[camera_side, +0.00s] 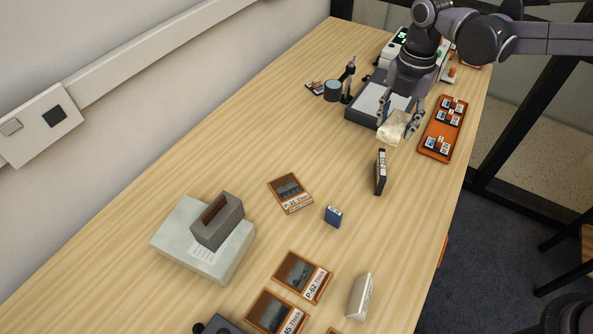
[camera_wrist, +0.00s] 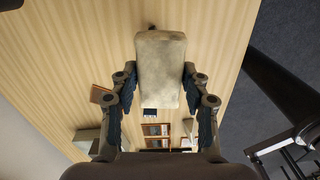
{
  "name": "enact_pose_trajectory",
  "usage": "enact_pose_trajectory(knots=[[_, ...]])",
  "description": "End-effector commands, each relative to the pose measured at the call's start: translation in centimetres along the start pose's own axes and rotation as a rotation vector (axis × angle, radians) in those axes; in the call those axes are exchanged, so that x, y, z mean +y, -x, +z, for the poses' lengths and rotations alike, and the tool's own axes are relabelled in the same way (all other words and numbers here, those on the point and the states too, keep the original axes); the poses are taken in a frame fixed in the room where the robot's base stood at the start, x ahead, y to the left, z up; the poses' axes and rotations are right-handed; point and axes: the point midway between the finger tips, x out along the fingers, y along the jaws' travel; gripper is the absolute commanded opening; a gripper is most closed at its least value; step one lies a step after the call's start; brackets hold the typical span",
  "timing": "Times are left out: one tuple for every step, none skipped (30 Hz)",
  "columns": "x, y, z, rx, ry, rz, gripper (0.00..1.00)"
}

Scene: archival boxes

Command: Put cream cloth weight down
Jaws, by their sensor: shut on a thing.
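The cream cloth weight (camera_side: 393,127) is a pale, soft-looking block. My gripper (camera_side: 399,117) is shut on it near the far right of the table, beside the orange tray. In the wrist view the cream cloth weight (camera_wrist: 160,68) sits between the two fingers of my gripper (camera_wrist: 160,85), its long side running up the picture. In the side view it appears in front of the flat grey device; I cannot tell its exact height above the table.
The flat grey device (camera_side: 368,100) is behind the gripper. An orange tray (camera_side: 434,146) with small items lies right. A dark upright box (camera_side: 380,172) stands in front. A grey box (camera_side: 185,245) bears a ribbed block (camera_side: 222,228). Several framed cards (camera_side: 290,193) lie nearer. The table's middle left is clear.

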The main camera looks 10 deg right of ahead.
Motion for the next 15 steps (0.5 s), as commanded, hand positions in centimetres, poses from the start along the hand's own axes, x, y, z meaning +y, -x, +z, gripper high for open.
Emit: enact_pose_trajectory(knots=[[-1.5, 0.1, -0.6, 0.000, 0.006, 0.000, 0.00], [-2.3, 0.1, -0.9, 0.000, 0.010, 0.000, 0.00], [-3.4, 0.1, -1.3, 0.000, 0.015, 0.000, 0.00], [-4.2, 0.0, -1.6, 0.000, 0.020, 0.000, 0.00], [-5.0, 0.0, -1.9, 0.000, 0.025, 0.000, 0.00], [-6.1, -0.1, -2.4, 0.000, 0.030, 0.000, 0.00], [-7.0, -0.2, -2.7, 0.000, 0.034, 0.000, 0.00], [-7.8, -0.3, -3.0, 0.000, 0.038, 0.001, 0.00], [-8.9, -0.5, -3.5, 0.000, 0.044, 0.001, 0.00], [-9.7, -0.6, -3.8, 0.000, 0.048, 0.001, 0.00], [-10.5, -0.8, -4.1, 0.000, 0.052, 0.001, 0.00], [-11.5, -1.0, -4.5, 0.000, 0.057, 0.001, 0.00], [-12.1, -1.1, -4.8, 0.000, 0.060, 0.001, 0.00], [-12.8, -1.3, -5.0, 0.000, 0.063, 0.001, 0.00], [-13.6, -1.5, -5.3, 0.000, 0.067, 0.001, 0.00]])
